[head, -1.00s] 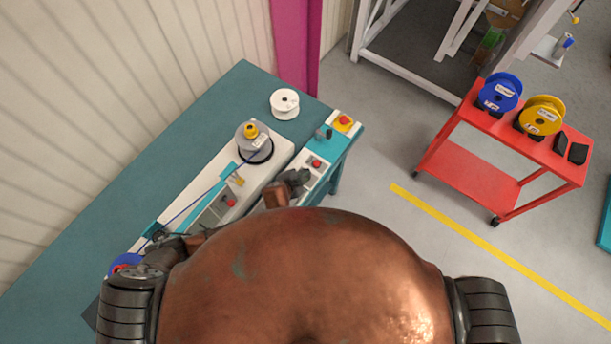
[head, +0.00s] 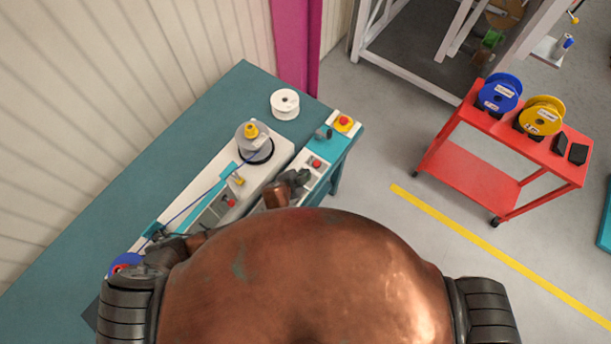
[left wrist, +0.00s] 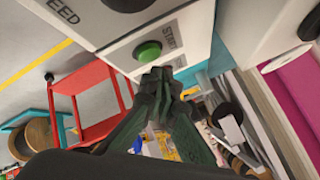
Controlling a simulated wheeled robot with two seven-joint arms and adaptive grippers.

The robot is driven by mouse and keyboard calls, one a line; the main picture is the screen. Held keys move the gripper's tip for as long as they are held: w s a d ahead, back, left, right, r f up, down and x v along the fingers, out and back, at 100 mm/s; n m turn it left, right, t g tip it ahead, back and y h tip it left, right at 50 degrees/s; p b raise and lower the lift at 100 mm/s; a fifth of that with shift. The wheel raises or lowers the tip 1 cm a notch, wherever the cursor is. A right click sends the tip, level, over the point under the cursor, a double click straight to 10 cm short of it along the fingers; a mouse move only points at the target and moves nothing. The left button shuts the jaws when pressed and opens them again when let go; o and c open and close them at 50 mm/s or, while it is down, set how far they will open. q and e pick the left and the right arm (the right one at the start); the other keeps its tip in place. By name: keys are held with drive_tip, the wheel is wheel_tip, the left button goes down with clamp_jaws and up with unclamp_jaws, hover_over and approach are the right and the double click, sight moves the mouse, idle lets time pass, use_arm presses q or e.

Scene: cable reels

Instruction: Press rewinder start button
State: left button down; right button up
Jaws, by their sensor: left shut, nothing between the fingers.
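The rewinder (head: 290,150) is a white and teal machine on the bench. Its start button (left wrist: 148,51) is green and round, on a white panel beside the word START in the left wrist view. In the head view my left gripper covers that part of the panel, so the button is hidden there. My left gripper (head: 300,178) is shut and empty over the control strip. In the left wrist view its fingertips (left wrist: 158,82) are right at the button's lower edge; I cannot tell whether they touch it. My right gripper is not in view.
A red button (head: 316,163) sits on the strip just beyond the gripper, with a yellow-based emergency stop (head: 343,122) at the end. A white spool (head: 285,104) stands on the teal bench (head: 210,115). A red cart (head: 470,175) with blue and yellow reels stands right, across clear floor.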

use_arm(q)
drive_tip(key=shift+f, duration=0.15)
drive_tip(key=shift+f, duration=0.25)
